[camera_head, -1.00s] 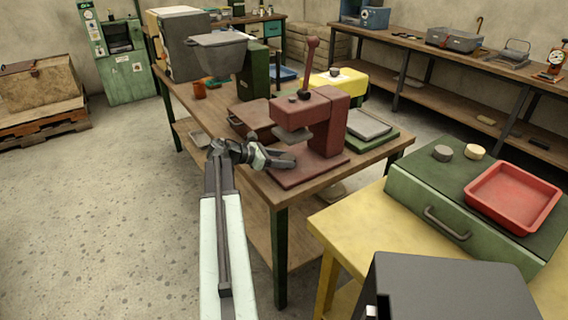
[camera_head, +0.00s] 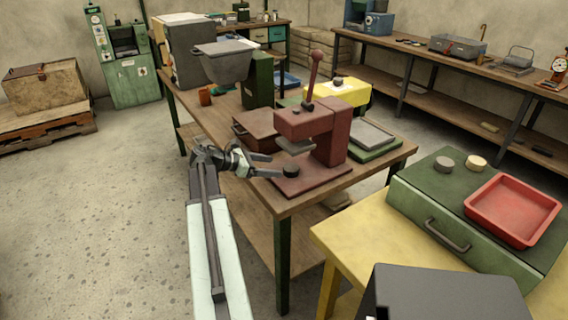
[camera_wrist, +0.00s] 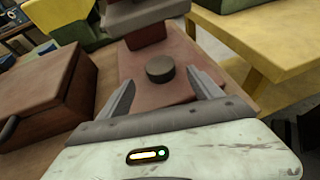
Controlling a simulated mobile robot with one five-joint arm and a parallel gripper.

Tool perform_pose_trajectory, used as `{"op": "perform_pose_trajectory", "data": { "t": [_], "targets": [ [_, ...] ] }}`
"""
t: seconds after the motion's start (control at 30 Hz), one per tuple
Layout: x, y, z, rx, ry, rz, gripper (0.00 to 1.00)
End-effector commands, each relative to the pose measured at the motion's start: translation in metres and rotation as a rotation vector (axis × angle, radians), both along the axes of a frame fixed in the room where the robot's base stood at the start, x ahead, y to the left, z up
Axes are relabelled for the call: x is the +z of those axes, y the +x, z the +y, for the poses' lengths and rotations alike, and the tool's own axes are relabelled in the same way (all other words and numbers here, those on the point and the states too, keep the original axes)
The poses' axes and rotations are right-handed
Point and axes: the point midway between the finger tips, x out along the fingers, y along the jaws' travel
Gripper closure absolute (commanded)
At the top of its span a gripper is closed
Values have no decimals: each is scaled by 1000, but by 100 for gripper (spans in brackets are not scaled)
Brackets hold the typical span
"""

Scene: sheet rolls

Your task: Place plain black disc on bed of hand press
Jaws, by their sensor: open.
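The red-brown hand press (camera_head: 322,130) stands on the wooden table, its lever upright. A small plain black disc (camera_head: 291,171) lies flat on the press's red-brown base plate (camera_head: 312,178), toward its left part, in front of the pressing head. The wrist view shows the disc (camera_wrist: 160,69) on the plate (camera_wrist: 190,50), with the head beyond it. My gripper (camera_head: 274,165) is open at the plate's left edge. In the wrist view its two fingers (camera_wrist: 165,98) are spread on either side, a little short of the disc, apparently not touching it.
A brown box (camera_head: 257,127) stands left of the press and a green-and-grey tray (camera_head: 372,138) right of it. On the green case (camera_head: 480,215) stand a dark grey disc (camera_head: 444,164), a tan disc (camera_head: 476,161) and a red tray (camera_head: 512,210).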

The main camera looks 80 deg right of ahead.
Motion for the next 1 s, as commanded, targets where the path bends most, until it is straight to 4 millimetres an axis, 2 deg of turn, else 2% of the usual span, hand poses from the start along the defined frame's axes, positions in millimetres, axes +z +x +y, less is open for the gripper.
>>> {"op": "perform_pose_trajectory", "data": {
  "t": [0.03, 0.23, 0.67, 0.77, 0.83, 0.87, 0.9, 0.97, 1.0],
  "targets": [
    [10, 10, 6, 1, 0, 0, 25],
    [18, 33, 20, 0, 1, 0, 25],
    [16, 41, 25, 1, -4, -9, 25],
    [5, 75, 43, 25, -27, -91, 25],
    [-12, 122, 70, 47, -53, -210, 25],
    [-21, 146, 86, 54, -60, -272, 25],
    [-32, 180, 111, 61, -69, -363, 25],
    [-50, 227, 153, 58, -71, -496, 25],
    [-60, 256, 183, 50, -64, -580, 25]
  ]
}}
